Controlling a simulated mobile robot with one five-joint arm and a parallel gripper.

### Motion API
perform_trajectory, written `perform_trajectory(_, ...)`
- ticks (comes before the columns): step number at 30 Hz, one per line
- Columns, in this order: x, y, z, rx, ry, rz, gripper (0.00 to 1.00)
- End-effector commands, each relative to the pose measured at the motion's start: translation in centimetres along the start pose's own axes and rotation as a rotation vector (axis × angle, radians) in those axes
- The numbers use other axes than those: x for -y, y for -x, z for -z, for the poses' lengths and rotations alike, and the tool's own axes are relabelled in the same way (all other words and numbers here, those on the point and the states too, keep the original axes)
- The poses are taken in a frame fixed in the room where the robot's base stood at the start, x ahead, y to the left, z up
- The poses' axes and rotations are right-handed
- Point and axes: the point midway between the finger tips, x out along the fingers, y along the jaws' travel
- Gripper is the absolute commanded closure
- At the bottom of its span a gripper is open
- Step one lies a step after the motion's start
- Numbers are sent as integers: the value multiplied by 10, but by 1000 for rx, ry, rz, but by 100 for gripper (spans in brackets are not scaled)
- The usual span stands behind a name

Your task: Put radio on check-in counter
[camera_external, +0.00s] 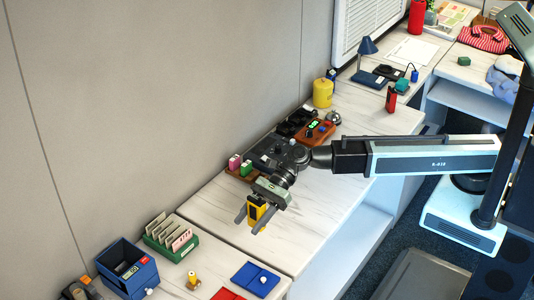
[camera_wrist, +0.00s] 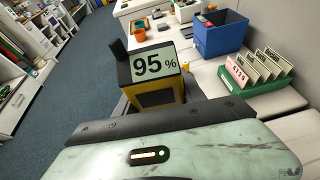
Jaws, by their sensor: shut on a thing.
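My gripper (camera_external: 252,222) is shut on a small yellow-and-black device, which I take to be the radio (camera_external: 257,212). It is held above the front part of the pale counter. In the wrist view, the radio (camera_wrist: 158,85) shows a pale screen reading 95%. A dark stub stands at its left; I cannot tell if this is an antenna or a finger. The radio's lower part is hidden by my gripper. Pale marble-look counters (camera_external: 307,215) run along the wall; no label shows which is the check-in counter.
A blue box (camera_external: 128,269) and a green card rack (camera_external: 172,240) stand on the nearer left counter, beside a blue pad (camera_external: 255,279) and a red pad (camera_external: 227,294). A yellow canister (camera_external: 323,93) and dark devices stand along the wall. The counter's middle right is clear.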

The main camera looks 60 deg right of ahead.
Motion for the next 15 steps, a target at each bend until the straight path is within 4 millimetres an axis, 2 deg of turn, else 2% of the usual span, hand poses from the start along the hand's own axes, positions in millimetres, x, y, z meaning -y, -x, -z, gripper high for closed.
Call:
perform_trajectory(1, 0, -14, 33, 0, 0, 0, 100)
perform_trajectory(6, 0, -32, 78, 0, 0, 0, 100)
perform_trajectory(9, 0, -36, 87, 1, 0, 0, 100)
perform_trajectory(15, 0, -34, 83, 0, 0, 0, 100)
